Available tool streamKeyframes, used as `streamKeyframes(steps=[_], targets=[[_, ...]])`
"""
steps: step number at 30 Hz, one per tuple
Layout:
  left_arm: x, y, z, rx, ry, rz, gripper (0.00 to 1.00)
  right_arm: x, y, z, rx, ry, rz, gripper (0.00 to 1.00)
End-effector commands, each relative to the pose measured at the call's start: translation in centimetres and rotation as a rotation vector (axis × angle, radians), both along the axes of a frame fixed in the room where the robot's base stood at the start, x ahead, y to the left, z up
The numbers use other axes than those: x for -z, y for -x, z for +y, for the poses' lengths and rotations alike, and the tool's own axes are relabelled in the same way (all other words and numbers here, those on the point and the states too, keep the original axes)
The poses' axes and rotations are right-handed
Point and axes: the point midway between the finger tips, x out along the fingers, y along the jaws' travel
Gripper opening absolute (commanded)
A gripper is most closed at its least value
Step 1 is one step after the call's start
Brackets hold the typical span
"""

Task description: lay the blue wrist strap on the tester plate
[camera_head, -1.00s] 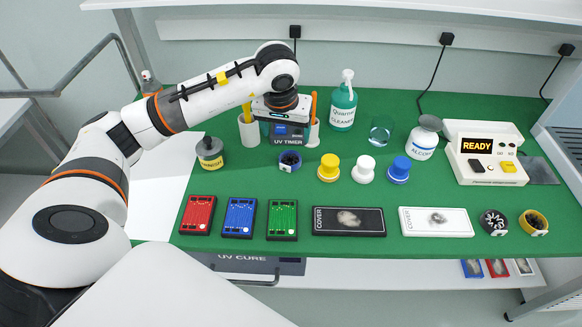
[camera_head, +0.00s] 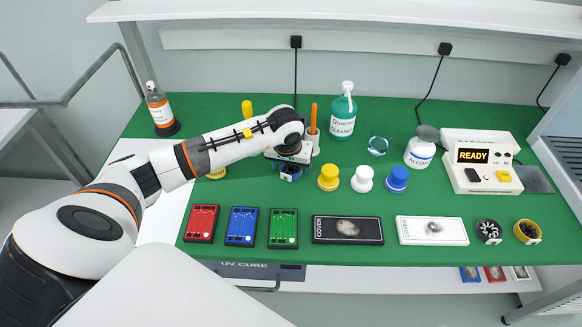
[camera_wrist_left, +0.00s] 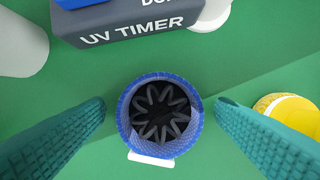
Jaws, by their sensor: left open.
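The blue wrist strap (camera_head: 290,177) is a coiled blue ring with a black inside and a small white tag. In the left wrist view the strap (camera_wrist_left: 127,119) lies on the green mat between my open fingers, with gaps on both sides. My left gripper (camera_wrist_left: 161,105) is empty and points down over it; in the head view the gripper (camera_head: 290,167) partly covers the strap. The tester (camera_head: 484,180) is a cream box reading READY at the right. A dark grey plate (camera_head: 535,179) lies beside it, touching its right side. My right gripper is out of view.
The UV timer (camera_wrist_left: 140,22) stands just behind the strap. A yellow-capped jar (camera_wrist_left: 293,110) is right of it. White and blue jars, a beaker (camera_head: 378,146) and an alcohol bottle (camera_head: 419,150) stand between strap and tester. A black coil (camera_head: 488,231) and yellow coil (camera_head: 527,231) lie front right.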

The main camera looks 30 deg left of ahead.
Motion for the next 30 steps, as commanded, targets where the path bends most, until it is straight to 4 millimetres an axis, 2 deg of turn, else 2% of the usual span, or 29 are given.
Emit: streamKeyframes(steps=[4, 5, 13, 15, 23, 26, 30], targets=[[0.0, 0.0, 0.0, 0.0, 0.0, -0.001, 0.79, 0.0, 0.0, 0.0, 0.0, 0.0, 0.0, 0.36], [0.0, 0.0, 0.0, 0.0, 0.0, 0.0, 0.76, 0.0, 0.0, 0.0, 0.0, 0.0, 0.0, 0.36], [0.0, 0.0, 0.0, -0.001, 0.0, 0.0, 0.31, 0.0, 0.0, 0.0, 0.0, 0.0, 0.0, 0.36], [0.0, 0.0, 0.0, -0.001, 0.0, -0.001, 0.27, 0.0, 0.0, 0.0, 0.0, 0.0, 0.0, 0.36], [-0.8, -0.1, 0.1, -0.002, 0.0, -0.004, 0.27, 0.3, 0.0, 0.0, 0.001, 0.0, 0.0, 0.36], [-2.2, -0.1, 0.1, -0.001, -0.001, -0.006, 0.27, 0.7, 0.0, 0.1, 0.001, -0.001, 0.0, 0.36], [-5.2, -0.1, 0.1, 0.0, -0.002, -0.007, 0.27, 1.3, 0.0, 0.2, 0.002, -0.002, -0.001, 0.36]])
